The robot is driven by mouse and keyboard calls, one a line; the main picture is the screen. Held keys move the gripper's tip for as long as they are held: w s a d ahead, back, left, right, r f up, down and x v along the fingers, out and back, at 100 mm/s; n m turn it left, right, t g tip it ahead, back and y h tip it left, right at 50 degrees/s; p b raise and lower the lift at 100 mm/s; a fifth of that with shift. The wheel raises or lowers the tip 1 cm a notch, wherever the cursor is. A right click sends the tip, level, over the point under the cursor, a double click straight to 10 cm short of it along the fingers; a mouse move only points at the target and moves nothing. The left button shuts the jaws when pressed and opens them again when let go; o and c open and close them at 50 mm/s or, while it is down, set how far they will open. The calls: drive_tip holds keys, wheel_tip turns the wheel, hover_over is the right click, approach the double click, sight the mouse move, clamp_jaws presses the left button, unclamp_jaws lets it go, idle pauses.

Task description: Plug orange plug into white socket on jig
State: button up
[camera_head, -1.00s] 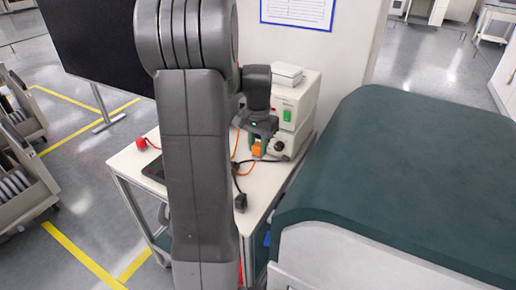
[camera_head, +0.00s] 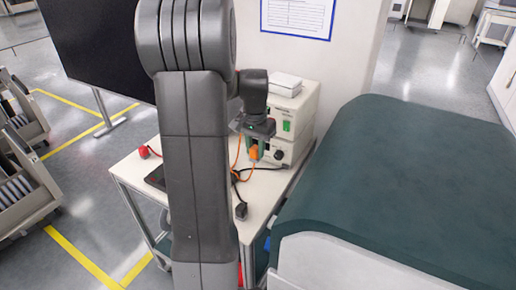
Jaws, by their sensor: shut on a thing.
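The orange plug (camera_head: 254,153) is in my gripper (camera_head: 251,150), low in front of the white instrument box on the small white table. My gripper is shut on the plug and points down. An orange cable (camera_head: 237,160) runs from the plug's area down to the table. The white jig box (camera_head: 290,118) has a green switch and a dark round fitting on its lower front. I cannot make out the white socket; my gripper and arm hide part of the table there. Whether the plug touches anything is too small to tell.
A black plug (camera_head: 241,211) on a black cord lies near the table's front. A red object (camera_head: 143,152) and a dark flat device (camera_head: 155,176) lie at the left of the white table (camera_head: 205,190). A large dark green-topped unit (camera_head: 400,180) stands close on the right.

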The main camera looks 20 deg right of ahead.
drive_tip(key=w+a+p, duration=0.6)
drive_tip(key=w+a, duration=1.6)
drive_tip(key=a, duration=0.4)
drive_tip(key=shift+a, duration=0.15)
idle(0.9)
drive_tip(key=shift+f, duration=0.1)
idle(0.3)
drive_tip(key=shift+f+b, duration=0.45)
drive_tip(key=shift+f, duration=0.95)
drive_tip(key=shift+f, duration=0.1)
drive_tip(key=shift+f+b, duration=1.75)
drive_tip(key=shift+f, duration=1.2)
drive_tip(key=shift+f, duration=0.3)
